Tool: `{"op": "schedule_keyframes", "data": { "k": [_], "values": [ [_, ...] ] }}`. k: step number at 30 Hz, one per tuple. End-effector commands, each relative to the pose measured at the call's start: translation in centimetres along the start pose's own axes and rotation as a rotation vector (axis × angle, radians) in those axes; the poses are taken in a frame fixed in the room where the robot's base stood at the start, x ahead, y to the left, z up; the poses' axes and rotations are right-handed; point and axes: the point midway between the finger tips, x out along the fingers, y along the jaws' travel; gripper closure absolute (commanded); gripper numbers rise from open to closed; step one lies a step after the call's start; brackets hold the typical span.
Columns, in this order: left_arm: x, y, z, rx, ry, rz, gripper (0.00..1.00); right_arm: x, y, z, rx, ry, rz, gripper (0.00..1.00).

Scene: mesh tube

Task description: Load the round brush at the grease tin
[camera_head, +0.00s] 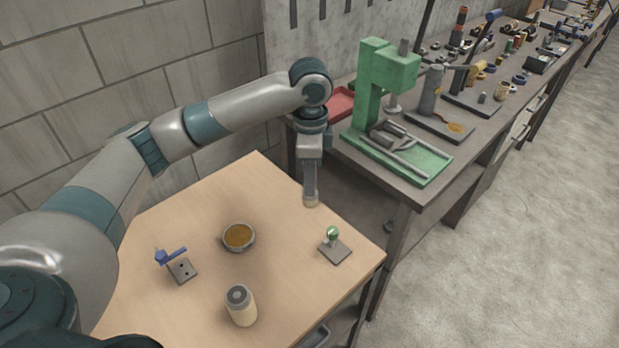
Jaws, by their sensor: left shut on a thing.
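My left gripper (311,165) hangs down over the back right part of the wooden table. It is shut on a thin, upright grey piece with a pale tan lower tip, which I take to be the round brush (311,200). Its bristles are too small to make out. The grease tin (238,238), a shallow round tin with amber-brown contents, stands open on the table. It is to the left of the brush and nearer to me, and apart from it. My right gripper is not in view.
On the wooden table (255,185) are a cream cylinder with a grey top (241,306), a grey plate with a blue-handled part (181,270), and a green ball on a grey base (334,247). A workbench with a green press (378,90) stands at right.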

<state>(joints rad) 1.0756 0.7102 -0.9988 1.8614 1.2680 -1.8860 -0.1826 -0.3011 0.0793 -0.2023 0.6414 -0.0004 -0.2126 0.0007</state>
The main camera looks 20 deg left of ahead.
Motion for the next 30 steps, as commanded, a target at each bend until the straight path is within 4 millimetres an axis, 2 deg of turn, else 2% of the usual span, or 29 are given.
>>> {"op": "schedule_keyframes", "data": {
  "k": [8,13,17,30],
  "values": [
    [-0.1,0.4,0.0,-0.036,0.001,-0.001,1.00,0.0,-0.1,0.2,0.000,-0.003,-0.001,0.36],
    [-0.2,1.6,-0.1,-0.145,0.003,-0.004,1.00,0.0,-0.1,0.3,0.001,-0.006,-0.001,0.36],
    [-0.3,3.1,-0.2,-0.284,0.004,-0.006,1.00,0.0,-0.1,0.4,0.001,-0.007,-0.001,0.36],
    [-0.7,9.6,0.3,-0.862,0.006,-0.004,1.00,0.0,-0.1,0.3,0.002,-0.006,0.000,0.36]
  ]
}}
